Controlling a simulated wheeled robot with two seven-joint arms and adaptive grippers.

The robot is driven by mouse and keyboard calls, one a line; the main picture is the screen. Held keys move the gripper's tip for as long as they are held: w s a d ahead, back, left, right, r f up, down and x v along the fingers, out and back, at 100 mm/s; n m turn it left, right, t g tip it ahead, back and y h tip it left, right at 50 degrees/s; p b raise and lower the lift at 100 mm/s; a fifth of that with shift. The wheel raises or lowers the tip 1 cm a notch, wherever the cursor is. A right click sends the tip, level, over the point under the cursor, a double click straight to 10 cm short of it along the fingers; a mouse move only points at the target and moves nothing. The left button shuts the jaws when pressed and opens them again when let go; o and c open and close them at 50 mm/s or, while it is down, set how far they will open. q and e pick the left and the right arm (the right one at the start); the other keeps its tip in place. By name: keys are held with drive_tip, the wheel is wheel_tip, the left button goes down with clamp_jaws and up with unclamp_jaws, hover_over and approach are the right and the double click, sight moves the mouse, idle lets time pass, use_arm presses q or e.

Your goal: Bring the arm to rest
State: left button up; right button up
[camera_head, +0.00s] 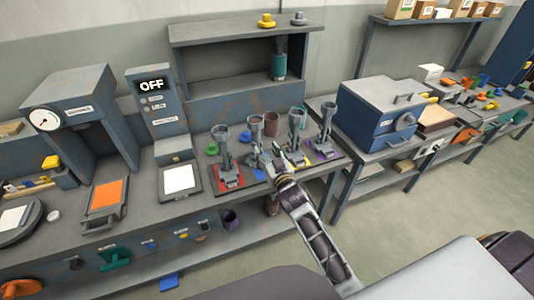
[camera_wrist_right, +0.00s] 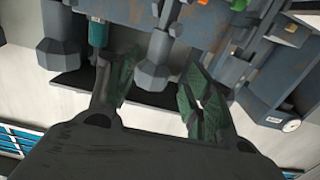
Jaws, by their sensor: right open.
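My right arm reaches in from the lower right of the head view. Its gripper (camera_head: 264,160) is over the front of the workbench, among the grey stands with cups. In the right wrist view the two fingers of the gripper (camera_wrist_right: 155,88) are spread apart, with nothing held between them. Grey stand shapes show beyond the fingers in that view. One grey stand on a red base (camera_head: 229,178) is left of the gripper; another on a purple base (camera_head: 325,150) is to its right. My left gripper is not in view.
A machine with an "OFF" display (camera_head: 152,86) and a gauge machine (camera_head: 44,119) stand at the left of the bench. A blue box with a lid (camera_head: 380,125) stands to the right. A shelf (camera_head: 240,30) is behind the stands. Open floor (camera_head: 440,215) lies at the lower right.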

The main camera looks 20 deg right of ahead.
idle(0.3)
drive_tip(key=s+d+f+g+h, duration=0.1)
drive_tip(key=s+d+f+g, duration=0.2)
drive_tip(key=s+f+g, duration=0.45)
drive_tip(key=s+a+f+n+g, duration=0.1)
drive_tip(key=s+f+g, duration=0.15)
drive_tip(key=s, duration=0.85)
drive_tip(key=s+a+f+n+g, duration=0.1)
drive_tip(key=s+g, duration=0.3)
drive_tip(key=s, duration=0.7)
wheel_tip(320, 180, down, 33)
drive_tip(key=s+g, duration=0.1)
drive_tip(key=s, duration=0.1)
drive_tip(key=s+d+f, duration=0.2)
drive_tip(key=s+f, duration=0.8)
drive_tip(key=s, duration=0.1)
drive_tip(key=s+d+f+g, duration=0.1)
drive_tip(key=s+d+f, duration=0.1)
drive_tip(key=s+f, duration=0.7)
drive_tip(key=shift+s+f+g+y, duration=0.3)
drive_tip(key=shift+s+f, duration=0.1)
drive_tip(key=shift+s, duration=0.95)
